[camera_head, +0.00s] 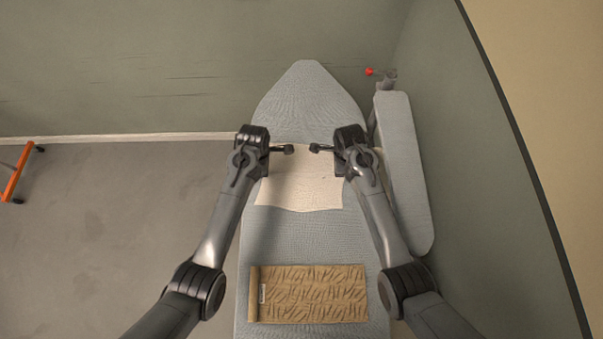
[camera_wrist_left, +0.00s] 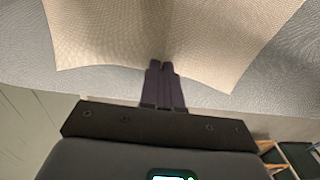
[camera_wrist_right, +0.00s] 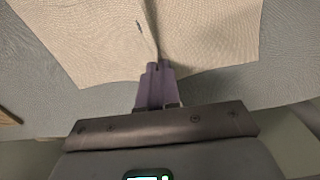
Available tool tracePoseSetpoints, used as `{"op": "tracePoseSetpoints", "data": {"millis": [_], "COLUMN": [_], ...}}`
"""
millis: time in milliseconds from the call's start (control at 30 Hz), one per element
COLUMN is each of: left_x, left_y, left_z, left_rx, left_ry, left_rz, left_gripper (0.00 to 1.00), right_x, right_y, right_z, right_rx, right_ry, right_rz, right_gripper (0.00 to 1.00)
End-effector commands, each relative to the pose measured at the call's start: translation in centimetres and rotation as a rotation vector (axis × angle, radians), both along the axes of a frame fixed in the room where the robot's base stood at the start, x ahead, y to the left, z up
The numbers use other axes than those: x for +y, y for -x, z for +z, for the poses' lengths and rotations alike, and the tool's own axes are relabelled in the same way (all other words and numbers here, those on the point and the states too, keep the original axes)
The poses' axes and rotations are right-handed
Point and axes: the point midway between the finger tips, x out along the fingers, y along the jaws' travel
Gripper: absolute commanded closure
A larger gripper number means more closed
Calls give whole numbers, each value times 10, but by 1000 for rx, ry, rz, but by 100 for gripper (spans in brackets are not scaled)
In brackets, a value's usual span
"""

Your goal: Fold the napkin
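The napkin (camera_head: 300,185) is a cream cloth on the grey ironing board, its near edge slightly curved. My left gripper (camera_head: 289,149) and right gripper (camera_head: 315,147) point toward each other at its far part, with a small gap between them. In the left wrist view the fingers (camera_wrist_left: 161,66) are together at the edge of the napkin (camera_wrist_left: 170,35), which bends at their tips. In the right wrist view the fingers (camera_wrist_right: 155,68) are together on the napkin edge, and a crease in the napkin (camera_wrist_right: 200,40) runs from their tips. Both look shut on the cloth.
The ironing board (camera_head: 300,95) tapers to its far end. A tan patterned folded or rolled cloth (camera_head: 310,293) lies on its near part. A narrow padded sleeve board (camera_head: 405,170) stands at the right. A red-tipped part (camera_head: 370,72) is behind it. An orange frame (camera_head: 17,172) stands at far left.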

Motion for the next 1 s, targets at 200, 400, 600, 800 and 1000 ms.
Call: {"op": "tracePoseSetpoints", "data": {"millis": [200, 400, 600, 800, 1000], "left_x": [0, 0, 0, 0, 0], "left_y": [1, 1, 1, 0, 0], "left_z": [-2, -1, 7, 22, 37], "left_rx": [3, 3, 2, 1, 1], "left_ry": [-1, -1, -1, 0, 0], "left_rz": [0, 0, 0, 0, 0], "left_gripper": [100, 100, 100, 100, 100], "right_x": [0, 0, 0, 0, 0], "right_y": [1, 1, 1, 0, 0], "right_z": [-2, -1, 7, 22, 37], "right_rx": [3, 3, 2, 1, 1], "right_ry": [1, 1, 1, 0, 0], "right_rz": [0, 0, 0, 0, 0], "right_gripper": [100, 100, 100, 100, 100]}}
